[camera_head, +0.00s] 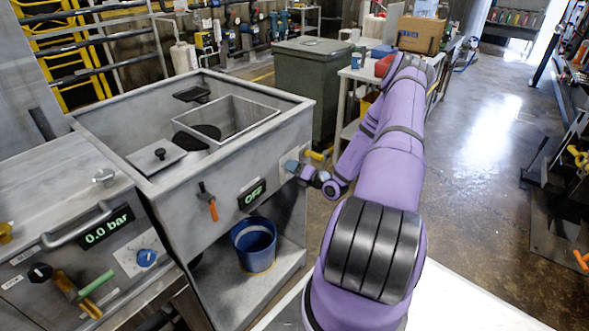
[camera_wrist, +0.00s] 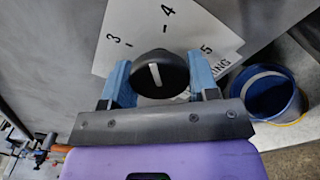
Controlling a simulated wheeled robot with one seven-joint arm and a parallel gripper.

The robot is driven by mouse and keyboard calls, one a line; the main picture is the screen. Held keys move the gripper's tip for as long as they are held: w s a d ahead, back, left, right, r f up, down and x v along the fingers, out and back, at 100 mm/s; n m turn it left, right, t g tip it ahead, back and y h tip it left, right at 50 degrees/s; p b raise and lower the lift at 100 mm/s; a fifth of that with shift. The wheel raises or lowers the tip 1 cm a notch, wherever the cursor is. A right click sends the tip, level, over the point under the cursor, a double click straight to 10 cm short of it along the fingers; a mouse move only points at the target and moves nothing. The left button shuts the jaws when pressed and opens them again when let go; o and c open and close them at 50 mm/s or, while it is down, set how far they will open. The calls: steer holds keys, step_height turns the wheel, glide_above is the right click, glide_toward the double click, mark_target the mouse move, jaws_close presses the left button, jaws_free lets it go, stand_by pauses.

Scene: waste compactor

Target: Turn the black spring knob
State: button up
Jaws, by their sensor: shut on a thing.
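The black spring knob (camera_wrist: 161,72) shows in the wrist view as a round black knob with a white pointer line. It sits in front of a white dial plate (camera_wrist: 130,25) marked 3, 4 and 5, with the letters "NG" partly visible. My gripper (camera_wrist: 160,80) has one blue finger on each side of the knob and is shut on it. In the head view my gripper (camera_head: 305,173) is against the front right of the grey compactor (camera_head: 175,215), by the dial plate. The knob is hard to make out there.
A yellow handle (camera_head: 315,155) sticks out just above my gripper. An orange-handled lever (camera_head: 212,208) and an "OFF" display (camera_head: 252,196) are to its left. A blue bucket (camera_head: 254,247) stands on the shelf below.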

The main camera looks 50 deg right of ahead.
steer(key=shift+m, duration=1.7)
steer(key=o, duration=0.9)
steer(key=s, duration=0.7)
steer(key=s+d, duration=0.1)
steer(key=s, duration=0.3)
steer(key=shift+w, duration=0.1)
steer(key=shift+r, duration=0.1)
